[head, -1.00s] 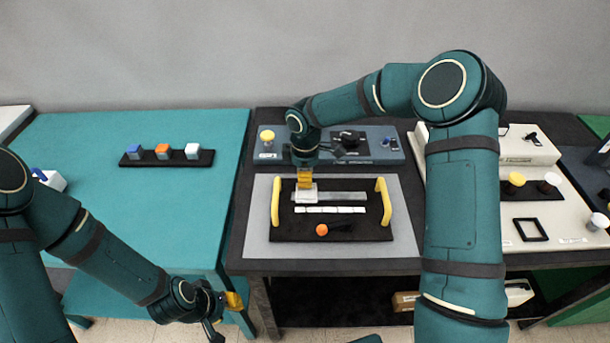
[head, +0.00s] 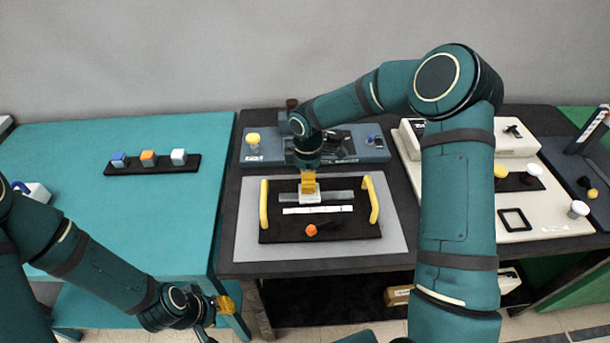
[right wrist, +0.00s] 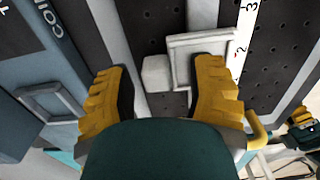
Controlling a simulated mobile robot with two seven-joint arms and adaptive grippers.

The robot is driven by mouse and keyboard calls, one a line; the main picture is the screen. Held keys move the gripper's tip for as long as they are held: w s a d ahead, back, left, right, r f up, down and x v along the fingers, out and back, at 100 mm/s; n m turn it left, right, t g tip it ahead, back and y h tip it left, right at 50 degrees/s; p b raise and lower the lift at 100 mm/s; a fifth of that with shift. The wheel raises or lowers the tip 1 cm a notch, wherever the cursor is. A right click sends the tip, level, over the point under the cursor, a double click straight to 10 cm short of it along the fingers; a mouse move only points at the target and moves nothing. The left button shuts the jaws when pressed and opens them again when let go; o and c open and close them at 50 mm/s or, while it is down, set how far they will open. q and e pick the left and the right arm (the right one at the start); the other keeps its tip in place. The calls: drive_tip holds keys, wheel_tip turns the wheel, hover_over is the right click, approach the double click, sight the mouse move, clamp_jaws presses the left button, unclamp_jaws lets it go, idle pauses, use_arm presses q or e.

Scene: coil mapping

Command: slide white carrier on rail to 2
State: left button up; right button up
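The white carrier (head: 312,198) sits on the grey rail (head: 340,196) on the black board, left of the rail's middle. A white number strip (head: 318,210) runs along the rail's near side. In the right wrist view the carrier's frame (right wrist: 203,46) is beside the printed 2 (right wrist: 241,50), with 3 farther along. My right gripper (head: 309,186) is down at the carrier. Its yellow fingers (right wrist: 165,95) stand apart on either side of the carrier's block (right wrist: 157,74), with gaps showing. My left gripper (head: 224,305) hangs low in front of the tables, away from the board; its opening is unclear.
Yellow handles (head: 264,205) (head: 371,199) stand at the board's ends. An orange knob (head: 311,230) is nearer the front. A blue-grey panel (head: 375,156) lies behind. A cream panel (head: 560,213) is right; a block rack (head: 130,168) is on the teal table.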

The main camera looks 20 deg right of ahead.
drive_tip(key=shift+r, duration=0.15)
drive_tip(key=shift+w+r, duration=0.1)
drive_tip(key=shift+r, duration=0.35)
wheel_tip(320, 180, up, 11)
drive_tip(key=shift+r, duration=0.1)
idle(0.5)
